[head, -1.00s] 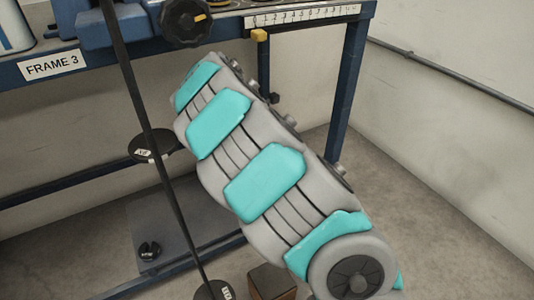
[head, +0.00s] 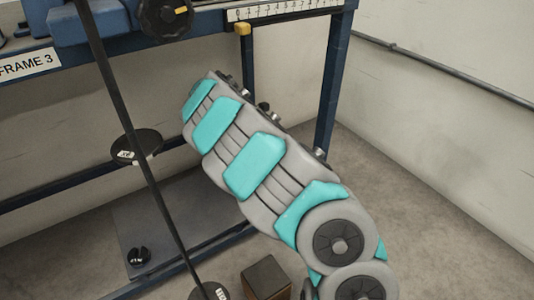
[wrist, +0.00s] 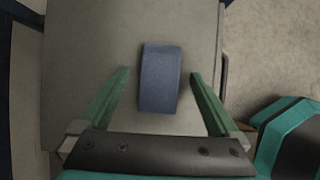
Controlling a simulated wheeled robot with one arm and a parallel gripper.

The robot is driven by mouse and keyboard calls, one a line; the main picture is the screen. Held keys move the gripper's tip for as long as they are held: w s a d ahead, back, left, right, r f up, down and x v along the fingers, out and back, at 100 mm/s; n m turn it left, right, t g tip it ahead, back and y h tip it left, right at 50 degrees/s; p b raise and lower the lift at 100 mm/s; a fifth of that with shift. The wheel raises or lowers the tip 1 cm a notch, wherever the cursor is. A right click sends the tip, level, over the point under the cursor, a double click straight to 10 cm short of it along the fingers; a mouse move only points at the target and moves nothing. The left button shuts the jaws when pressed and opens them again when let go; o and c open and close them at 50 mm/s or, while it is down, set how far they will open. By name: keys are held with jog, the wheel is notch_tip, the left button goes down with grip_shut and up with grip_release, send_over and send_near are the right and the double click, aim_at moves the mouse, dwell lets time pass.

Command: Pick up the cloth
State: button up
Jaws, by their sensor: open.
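A small dark blue folded piece, which looks like the cloth (wrist: 160,80), lies on a flat grey surface (wrist: 85,45) in the wrist view. My gripper (wrist: 161,72) is open, with one green finger on each side of the cloth and a gap between each finger and it. I cannot tell how far the fingertips are above the surface. In the head view my own arm covers the middle, and neither the cloth nor the gripper shows.
A blue frame (head: 325,85) with a ruler strip (head: 290,10) stands ahead. A black rod carries discs (head: 136,147) at the left. A low grey plate (head: 185,215) holds a small black object (head: 138,256). A brown block (head: 266,277) stands on the floor. Floor at right is clear.

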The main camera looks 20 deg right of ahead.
jog(key=c, duration=1.4)
jog(key=shift+r, duration=0.1)
jog(key=shift+c, duration=0.2)
